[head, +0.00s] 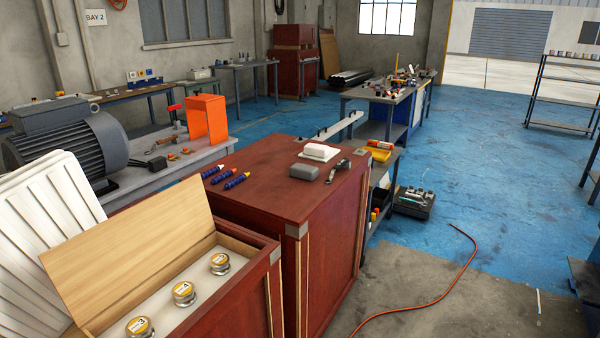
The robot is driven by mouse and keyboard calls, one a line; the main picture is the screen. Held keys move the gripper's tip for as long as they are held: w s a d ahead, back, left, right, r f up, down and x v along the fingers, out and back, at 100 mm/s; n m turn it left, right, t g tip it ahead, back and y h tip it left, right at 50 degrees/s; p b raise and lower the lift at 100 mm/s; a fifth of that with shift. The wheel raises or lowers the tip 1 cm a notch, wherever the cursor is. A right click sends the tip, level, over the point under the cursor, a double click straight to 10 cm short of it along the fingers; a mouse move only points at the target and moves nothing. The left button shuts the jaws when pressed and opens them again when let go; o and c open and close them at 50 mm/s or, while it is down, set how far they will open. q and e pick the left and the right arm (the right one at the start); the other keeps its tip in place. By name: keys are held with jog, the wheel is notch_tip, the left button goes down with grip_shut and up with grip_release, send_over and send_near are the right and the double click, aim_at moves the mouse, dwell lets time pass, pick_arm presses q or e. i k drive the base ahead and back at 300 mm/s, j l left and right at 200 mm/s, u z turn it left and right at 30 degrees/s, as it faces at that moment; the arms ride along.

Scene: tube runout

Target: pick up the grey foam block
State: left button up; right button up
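A small grey block (304,172), which looks like the grey foam block, lies flat on top of the red-brown crate (262,187) in the middle of the view. It sits near the crate's right side, in front of a white block on a white sheet (320,153) and left of a small dark metal tool (338,170). Its top and near side are uncovered. Neither of my grippers shows in the head view.
Several blue tubes (225,176) lie left on the crate top. An open box (262,262) with a raised wooden lid and round yellow-labelled jars stands in front. A motor (65,140) sits on a bench at left. An orange cable (440,290) crosses the floor.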

aim_at(306, 171)
jog(key=i+l+u, duration=0.1)
jog(key=u, duration=0.4)
jog(key=i+l+u, duration=0.2)
jog(key=l, duration=0.15)
jog(key=i+l+u, duration=0.25)
jog(key=l, duration=0.15)
jog(key=i+l, duration=0.15)
jog(key=l, duration=0.2)
jog(key=i+l+u, duration=0.1)
jog(key=l, duration=0.25)
jog(key=i+l, duration=0.15)
jog(key=l, duration=0.2)
jog(key=i+l+u, duration=0.15)
jog(key=l, duration=0.15)
jog(key=i+l, duration=0.1)
jog(key=l, duration=0.3)
jog(key=i+l, duration=0.1)
jog(key=l, duration=0.25)
jog(key=i+l, duration=0.15)
jog(key=l, duration=0.25)
jog(key=i+l, duration=0.1)
jog(key=l, duration=0.25)
jog(key=i+l, duration=0.15)
jog(key=l, duration=0.25)
